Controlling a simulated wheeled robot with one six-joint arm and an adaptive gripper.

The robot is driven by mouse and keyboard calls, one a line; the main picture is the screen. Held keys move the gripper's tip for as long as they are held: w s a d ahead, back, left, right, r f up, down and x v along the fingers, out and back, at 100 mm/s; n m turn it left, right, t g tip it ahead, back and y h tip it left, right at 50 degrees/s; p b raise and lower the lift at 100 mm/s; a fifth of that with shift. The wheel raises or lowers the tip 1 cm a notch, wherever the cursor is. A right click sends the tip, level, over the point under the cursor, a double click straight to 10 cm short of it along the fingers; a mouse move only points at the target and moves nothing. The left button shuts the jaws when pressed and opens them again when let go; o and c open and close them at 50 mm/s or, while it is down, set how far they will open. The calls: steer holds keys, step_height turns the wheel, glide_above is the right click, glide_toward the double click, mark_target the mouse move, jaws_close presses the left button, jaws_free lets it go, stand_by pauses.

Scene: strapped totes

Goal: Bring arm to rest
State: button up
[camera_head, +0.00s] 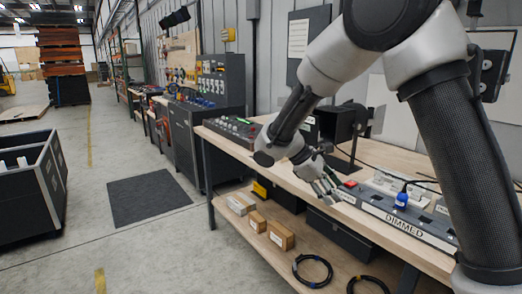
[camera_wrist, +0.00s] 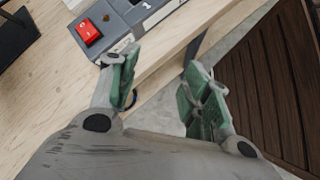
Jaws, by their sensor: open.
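My gripper (camera_head: 326,186) hangs from my arm over the front edge of the workbench (camera_head: 285,183). In the wrist view my gripper (camera_wrist: 158,95) shows its two green-padded fingers spread apart with nothing between them. The bench edge and a strip of floor show behind the fingers. My arm comes in from the upper right of the head view, bent, reaching down toward the bench. The grey panel marked DIMMED (camera_head: 400,220) lies on the bench to the right of the gripper. Its red switch (camera_wrist: 87,29) shows at the top left of the wrist view.
A blue knob (camera_head: 402,199) stands on the panel. A black box (camera_head: 338,122) stands at the back of the bench. Small boxes (camera_head: 281,235) and coiled cables (camera_head: 312,271) lie on the lower shelf.

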steer(key=s+d+r+m+t+y, duration=0.1)
steer(key=s+d+r+m, duration=0.3)
steer(key=s, duration=0.4)
steer(key=s+d+r+m+t+y, duration=0.1)
steer(key=s+d+r+m+y, duration=0.3)
steer(key=s, duration=0.5)
steer(key=s+d+r+m+t+y, duration=0.2)
steer(key=s+d+r+m+y, duration=0.1)
steer(key=s+d, duration=0.5)
steer(key=s+r+m, duration=0.1)
steer(key=m, duration=0.1)
steer(key=shift+m, duration=0.3)
steer(key=shift+s, duration=0.1)
